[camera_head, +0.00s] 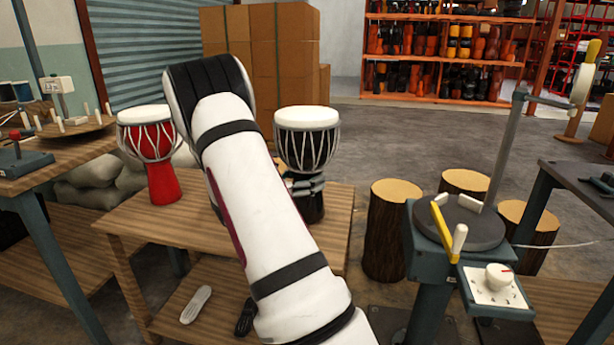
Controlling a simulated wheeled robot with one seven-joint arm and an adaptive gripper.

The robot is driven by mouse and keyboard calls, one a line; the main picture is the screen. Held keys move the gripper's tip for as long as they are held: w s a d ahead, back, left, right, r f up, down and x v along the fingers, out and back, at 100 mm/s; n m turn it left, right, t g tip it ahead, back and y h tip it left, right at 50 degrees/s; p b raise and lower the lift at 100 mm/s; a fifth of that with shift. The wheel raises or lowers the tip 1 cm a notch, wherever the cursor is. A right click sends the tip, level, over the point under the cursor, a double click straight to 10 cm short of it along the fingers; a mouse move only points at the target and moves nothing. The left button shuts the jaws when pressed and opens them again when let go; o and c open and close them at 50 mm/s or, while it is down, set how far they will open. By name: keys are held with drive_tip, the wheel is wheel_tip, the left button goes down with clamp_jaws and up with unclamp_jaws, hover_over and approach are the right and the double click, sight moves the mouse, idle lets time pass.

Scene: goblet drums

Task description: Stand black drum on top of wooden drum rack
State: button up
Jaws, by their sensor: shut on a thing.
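The black drum (307,150) is a goblet drum with a white head and pale cords, upright at the right part of the low wooden rack (170,225). My gripper (304,186) is shut on the black drum's narrow waist; my white arm hides part of the grip. The drum's foot appears at the level of the rack's top, but I cannot tell whether it touches. The rack has a plank top and a lower shelf.
A red drum (152,150) stands on the rack's left part. Log stumps (392,230) and a work stand with a disc (460,225) are to the right. Cardboard boxes (262,60) are behind. Two shoe-like items (196,304) lie on the lower shelf.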

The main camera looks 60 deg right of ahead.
drive_tip(key=shift+f, duration=0.35)
drive_tip(key=o, duration=1.9)
drive_tip(key=shift+f, duration=0.2)
drive_tip(key=shift+o, duration=0.2)
